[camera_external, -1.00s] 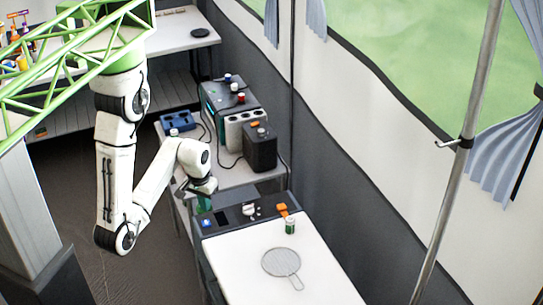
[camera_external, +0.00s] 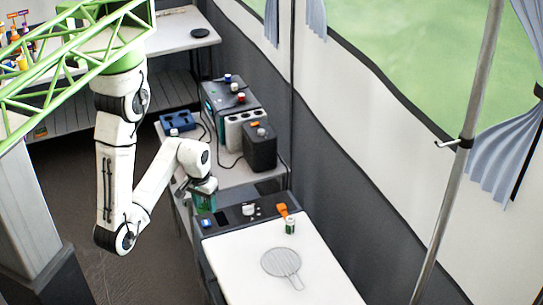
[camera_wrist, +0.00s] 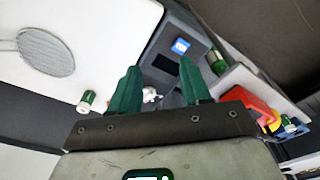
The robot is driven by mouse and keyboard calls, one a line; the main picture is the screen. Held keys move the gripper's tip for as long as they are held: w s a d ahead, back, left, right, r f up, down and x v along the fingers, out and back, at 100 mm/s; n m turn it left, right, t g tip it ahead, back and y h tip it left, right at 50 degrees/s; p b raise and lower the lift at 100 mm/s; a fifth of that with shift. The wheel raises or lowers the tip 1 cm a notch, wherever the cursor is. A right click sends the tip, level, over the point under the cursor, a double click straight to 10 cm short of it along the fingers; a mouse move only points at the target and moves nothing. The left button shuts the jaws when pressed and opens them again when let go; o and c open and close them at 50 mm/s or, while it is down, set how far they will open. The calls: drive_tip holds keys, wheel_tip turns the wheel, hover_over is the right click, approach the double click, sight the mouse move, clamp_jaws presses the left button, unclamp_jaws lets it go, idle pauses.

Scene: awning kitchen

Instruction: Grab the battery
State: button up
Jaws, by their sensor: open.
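A small green-and-white cylinder, which looks like a battery (camera_external: 290,226), stands on the white tabletop near its back edge. In the wrist view a like cylinder (camera_wrist: 87,101) is at the left, on the white top's edge, left of the fingers. Another green-and-white cylinder (camera_wrist: 217,62) shows just right of the fingers; I cannot tell which is the task's battery. My gripper (camera_wrist: 160,63) is open, with two green fingers apart and nothing between them. In the external view my gripper (camera_external: 204,203) points down beside the dark panel, left of the tabletop cylinder.
A round mesh paddle (camera_external: 281,262) lies on the white tabletop (camera_external: 240,285). A dark panel (camera_external: 235,216) behind it carries a white knob-like piece (camera_external: 249,209), an orange piece (camera_external: 282,209) and a blue piece (camera_external: 207,223). A black box (camera_external: 260,148) stands farther back.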

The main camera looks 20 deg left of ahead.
drive_tip(key=shift+o, duration=1.3)
